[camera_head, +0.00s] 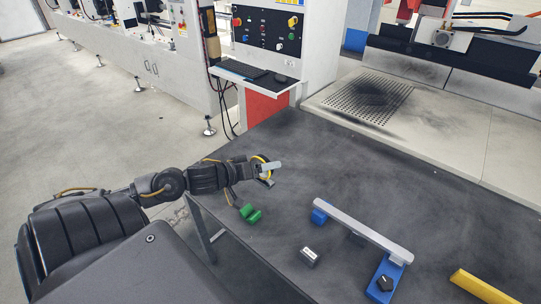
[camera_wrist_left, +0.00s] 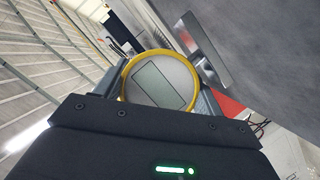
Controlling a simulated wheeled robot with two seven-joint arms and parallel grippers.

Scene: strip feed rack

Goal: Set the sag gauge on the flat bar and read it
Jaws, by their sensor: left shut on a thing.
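My left gripper (camera_head: 257,170) is over the left part of the dark table, shut on the sag gauge (camera_head: 269,167). In the left wrist view the gauge (camera_wrist_left: 160,82) shows as a round dial with a yellow rim and a blank grey display, between the fingers. A metal bar-like part (camera_wrist_left: 203,48) sits beside the dial. The flat bar (camera_head: 362,230) is a light metal strip lying across two blue supports (camera_head: 384,277) on the right of the table. The gauge is apart from the bar, to its upper left. My right gripper is not in view.
A green block (camera_head: 251,213) stands near the table's left edge. A small grey block with a white top (camera_head: 310,257) lies in front of the bar. A yellow bar (camera_head: 484,287) is at the lower right. The table (camera_head: 330,160) is clear behind the flat bar.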

